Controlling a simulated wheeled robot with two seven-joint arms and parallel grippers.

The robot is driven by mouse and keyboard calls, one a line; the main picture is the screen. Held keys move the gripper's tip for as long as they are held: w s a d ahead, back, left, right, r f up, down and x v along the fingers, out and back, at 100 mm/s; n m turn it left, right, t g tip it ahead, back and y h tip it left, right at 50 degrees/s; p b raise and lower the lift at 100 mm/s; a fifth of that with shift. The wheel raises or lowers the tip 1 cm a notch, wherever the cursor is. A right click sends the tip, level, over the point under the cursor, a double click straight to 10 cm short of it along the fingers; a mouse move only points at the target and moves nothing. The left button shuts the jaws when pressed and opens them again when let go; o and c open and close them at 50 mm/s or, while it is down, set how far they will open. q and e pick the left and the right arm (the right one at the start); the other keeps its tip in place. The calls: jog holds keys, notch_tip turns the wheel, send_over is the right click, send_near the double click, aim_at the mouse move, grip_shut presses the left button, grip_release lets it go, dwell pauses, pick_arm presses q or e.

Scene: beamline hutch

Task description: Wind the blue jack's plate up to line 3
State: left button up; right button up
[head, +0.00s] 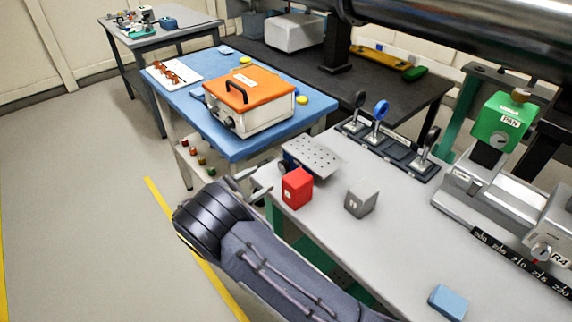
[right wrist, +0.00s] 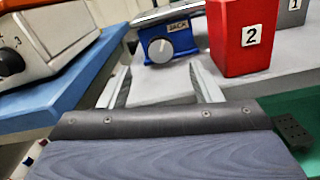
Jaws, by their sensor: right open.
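The blue jack (right wrist: 183,42) stands at the near left corner of the grey bench, with a grey perforated plate (head: 313,157) on top. In the right wrist view its front carries a JACK label (right wrist: 178,27) and a round grey knob (right wrist: 160,50) with a white pointer mark. My right gripper (head: 248,184) is open and empty at the bench's left edge. In the right wrist view its fingers (right wrist: 158,68) point at the jack, with the knob appearing between and beyond the tips. No numbered height lines are readable on the jack. My left gripper is out of view.
A red block (head: 297,188) marked 2 stands close beside the jack, with a grey block (head: 361,198) further right. The blue table (head: 232,146) with an orange-lidded box (head: 250,100) adjoins at the left. A blue block (head: 448,302) lies near the bench's front.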

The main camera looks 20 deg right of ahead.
aim_at(282, 168)
jog(key=p+x, duration=0.1)
jog(key=x, duration=0.6)
jog(key=c, duration=1)
jog(key=m+b, duration=0.1)
jog(key=b, duration=0.1)
jog(key=m+b, duration=0.2)
jog(key=shift+s+f+m+b, duration=0.1)
jog(key=shift+f+m+b, duration=0.2)
jog(key=shift+f+b, duration=0.1)
jog(key=shift+r+m, duration=0.15)
jog(key=shift+m, duration=0.15)
jog(key=shift+r, duration=0.15)
